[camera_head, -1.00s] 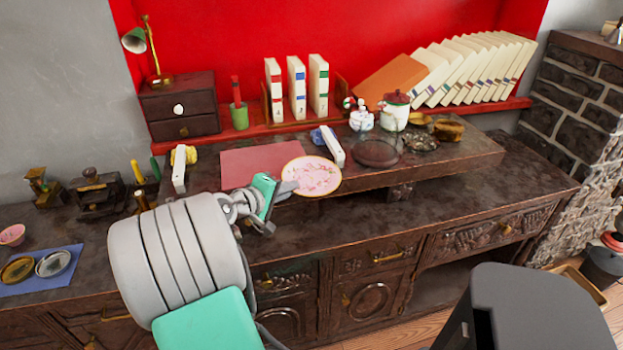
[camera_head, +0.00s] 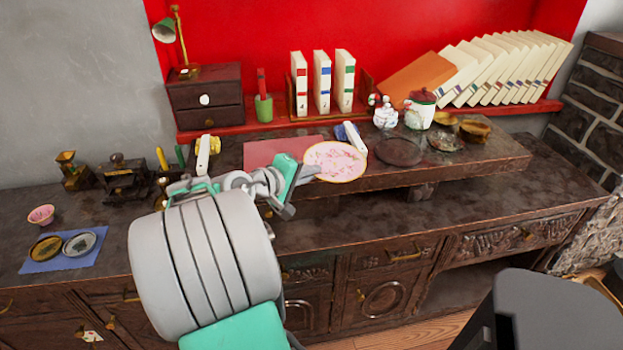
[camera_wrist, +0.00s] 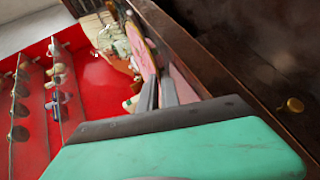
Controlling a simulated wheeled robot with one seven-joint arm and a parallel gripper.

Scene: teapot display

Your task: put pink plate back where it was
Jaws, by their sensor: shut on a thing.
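The pink plate (camera_head: 336,162) is round with a gold rim and a floral pattern. My gripper (camera_head: 310,172) is shut on its left edge and holds it in front of the raised wooden shelf (camera_head: 460,165). In the wrist view the plate (camera_wrist: 140,48) shows nearly edge-on beyond the two fingers (camera_wrist: 157,92). A flat pink-red mat (camera_head: 275,152) lies on the shelf behind my gripper, partly hidden by it. A dark round plate (camera_head: 398,152) lies on the shelf to the right of the pink plate.
White holders (camera_head: 355,143) and (camera_head: 203,155) stand near the mat. A teapot (camera_head: 420,108), a figurine (camera_head: 385,116) and small dishes (camera_head: 474,131) stand at right. A blue mat with two dishes (camera_head: 62,248) lies at left. The lower counter (camera_head: 400,225) is clear.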

